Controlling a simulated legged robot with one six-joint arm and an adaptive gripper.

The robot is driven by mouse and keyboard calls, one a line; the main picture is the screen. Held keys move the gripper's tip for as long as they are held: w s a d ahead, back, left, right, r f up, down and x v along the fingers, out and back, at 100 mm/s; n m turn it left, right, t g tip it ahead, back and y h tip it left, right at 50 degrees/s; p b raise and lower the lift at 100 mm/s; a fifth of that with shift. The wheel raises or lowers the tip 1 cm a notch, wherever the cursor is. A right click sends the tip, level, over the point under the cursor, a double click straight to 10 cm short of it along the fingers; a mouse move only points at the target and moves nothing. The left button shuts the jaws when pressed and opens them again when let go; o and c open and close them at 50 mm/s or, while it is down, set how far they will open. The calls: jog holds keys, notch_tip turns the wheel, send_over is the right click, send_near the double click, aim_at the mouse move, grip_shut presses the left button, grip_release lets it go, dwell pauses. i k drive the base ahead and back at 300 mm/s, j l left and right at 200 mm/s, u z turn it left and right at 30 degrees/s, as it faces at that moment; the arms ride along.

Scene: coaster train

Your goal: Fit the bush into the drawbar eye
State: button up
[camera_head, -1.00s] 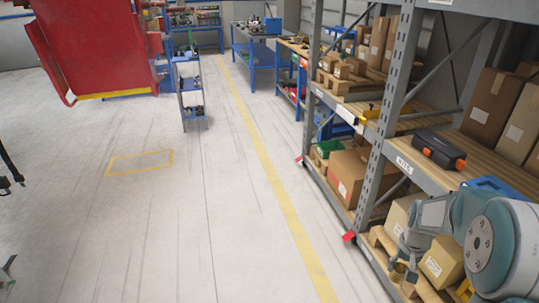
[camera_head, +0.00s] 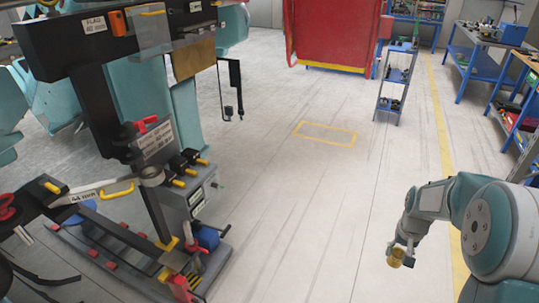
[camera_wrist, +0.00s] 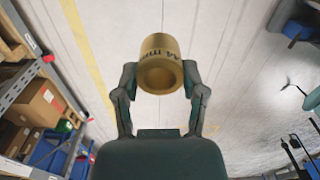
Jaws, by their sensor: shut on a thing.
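The bush is a short brass cylinder with a round bore and a dark "44 mm" style marking; it shows in the wrist view (camera_wrist: 160,47) and small in the head view (camera_head: 396,258). My gripper (camera_wrist: 160,76) is shut on it, one finger on each side, with the bore facing the wrist camera. In the head view, my gripper (camera_head: 402,246) hangs at the lower right, over open floor. A grey ring (camera_head: 152,173) at the end of a pale labelled bar stands at the left and looks like the drawbar eye. My gripper is far to its right.
A dark upright stand (camera_head: 105,115) with teal machinery fills the left. Cables and red-tipped parts lie low around it. A red cabinet (camera_head: 333,35), a blue trolley (camera_head: 397,78) and blue workbenches (camera_head: 478,60) stand behind. The middle floor is clear, with a yellow outlined rectangle (camera_head: 325,134).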

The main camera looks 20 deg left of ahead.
aim_at(153, 177)
jog(key=i+j+u, duration=0.15)
jog(key=j, duration=0.25)
jog(key=i+j+u, duration=0.15)
jog(key=j, duration=0.25)
jog(key=i+j+u, duration=0.15)
jog(key=j, duration=0.2)
jog(key=i+j+u, duration=0.15)
jog(key=i+j, duration=0.25)
jog(key=j, duration=0.25)
